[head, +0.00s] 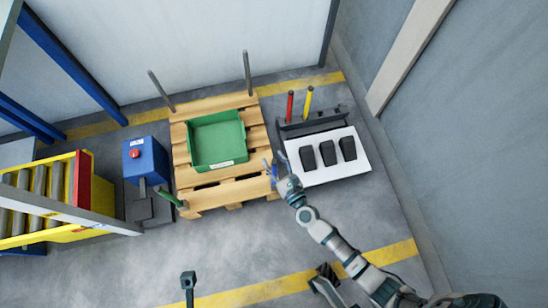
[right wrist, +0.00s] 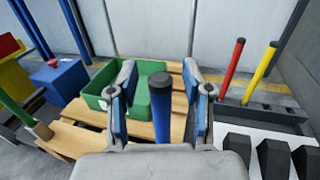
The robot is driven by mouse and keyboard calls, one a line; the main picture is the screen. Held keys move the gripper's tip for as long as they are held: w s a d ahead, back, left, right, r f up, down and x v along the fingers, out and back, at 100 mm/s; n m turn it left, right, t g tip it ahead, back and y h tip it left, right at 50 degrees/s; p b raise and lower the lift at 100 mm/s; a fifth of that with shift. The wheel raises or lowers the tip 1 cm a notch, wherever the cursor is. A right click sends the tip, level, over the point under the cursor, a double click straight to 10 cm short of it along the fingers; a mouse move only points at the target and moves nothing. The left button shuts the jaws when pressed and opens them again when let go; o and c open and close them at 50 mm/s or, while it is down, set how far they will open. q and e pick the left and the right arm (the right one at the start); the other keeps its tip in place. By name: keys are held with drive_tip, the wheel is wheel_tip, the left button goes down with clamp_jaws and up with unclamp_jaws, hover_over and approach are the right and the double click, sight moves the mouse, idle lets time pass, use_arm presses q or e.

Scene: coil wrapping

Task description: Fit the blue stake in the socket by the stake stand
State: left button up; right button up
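The blue stake (right wrist: 163,125) has a dark cap and stands between the two fingers of my right gripper (right wrist: 160,85) in the right wrist view. Gaps show on both sides of it, so the gripper looks open around it. In the head view the blue stake (head: 274,171) is a small upright sliver at the pallet's front right corner, beside my right gripper (head: 278,164). Its lower end and the socket are hidden. The dark stake stand (head: 312,124), holding a red stake (head: 290,105) and a yellow stake (head: 308,102), is just right of the pallet.
The wooden pallet (head: 185,155) carries a green crate (head: 217,140). Grey posts (head: 247,72) rise at its back corners, and a green stake (head: 170,198) leans at the front left. A white board (head: 355,163) with three black blocks lies right. A blue box (head: 147,160) stands left.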

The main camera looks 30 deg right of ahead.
drive_tip(key=shift+s+f, duration=0.1)
drive_tip(key=shift+s, duration=0.25)
drive_tip(key=s, duration=1.1)
drive_tip(key=shift+s, duration=0.2)
drive_tip(key=shift+a, duration=0.1)
